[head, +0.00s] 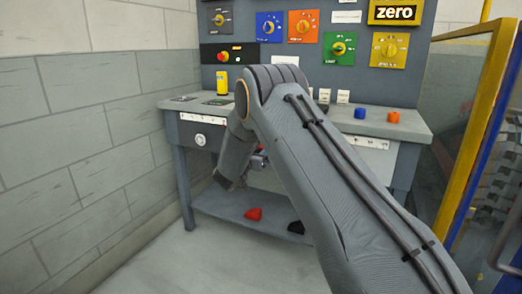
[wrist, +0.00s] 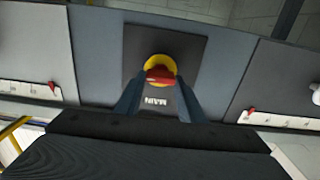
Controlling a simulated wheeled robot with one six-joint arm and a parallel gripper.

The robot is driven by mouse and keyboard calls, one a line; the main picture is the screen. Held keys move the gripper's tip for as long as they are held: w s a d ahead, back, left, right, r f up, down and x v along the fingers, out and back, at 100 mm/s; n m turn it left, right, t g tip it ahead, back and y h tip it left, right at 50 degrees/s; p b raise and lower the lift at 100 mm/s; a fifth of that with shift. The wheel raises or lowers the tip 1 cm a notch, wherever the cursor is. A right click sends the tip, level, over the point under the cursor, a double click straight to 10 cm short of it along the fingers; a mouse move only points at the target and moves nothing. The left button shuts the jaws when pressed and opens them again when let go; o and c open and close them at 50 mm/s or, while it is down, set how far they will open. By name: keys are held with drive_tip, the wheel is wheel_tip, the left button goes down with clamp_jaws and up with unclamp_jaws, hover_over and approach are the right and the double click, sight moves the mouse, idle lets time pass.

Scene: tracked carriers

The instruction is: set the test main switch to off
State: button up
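The main switch is a red knob (wrist: 160,75) on a yellow disc (wrist: 158,62), set on a dark square plate (wrist: 190,50) in the wrist view. Its label, MAIN (wrist: 157,101), reads upside down there. The red handle lies roughly crosswise in that picture. My gripper (wrist: 159,82) is open, with one finger on each side of the knob; whether either finger touches it I cannot tell. In the head view my arm hides the switch and most of my gripper, at the front of the bench (head: 425,131).
White scales with red pointers (wrist: 35,90) flank the switch plate. Red (head: 253,214) and black pieces lie on the lower shelf. A yellow-framed barrier (head: 478,125) stands at right.

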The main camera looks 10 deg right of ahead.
drive_tip(key=shift+c, duration=1.2)
drive_tip(key=shift+n, duration=0.3)
drive_tip(key=n+p, duration=0.2)
drive_tip(key=n, duration=0.1)
drive_tip(key=shift+r+n+p, duration=0.1)
drive_tip(key=shift+n+p, duration=0.2)
drive_tip(key=shift+p, duration=0.05)
drive_tip(key=n+p, duration=0.1)
drive_tip(key=n, duration=0.3)
drive_tip(key=n+p, duration=0.1)
drive_tip(key=n, duration=0.4)
drive_tip(key=shift+w+a+f+p, duration=0.1)
drive_tip(key=shift+f+p, duration=0.1)
drive_tip(key=shift+p, duration=0.15)
drive_tip(key=n, duration=0.4)
drive_tip(key=shift+f+p, duration=0.1)
drive_tip(key=shift+p, duration=0.2)
drive_tip(key=shift+n, duration=0.4)
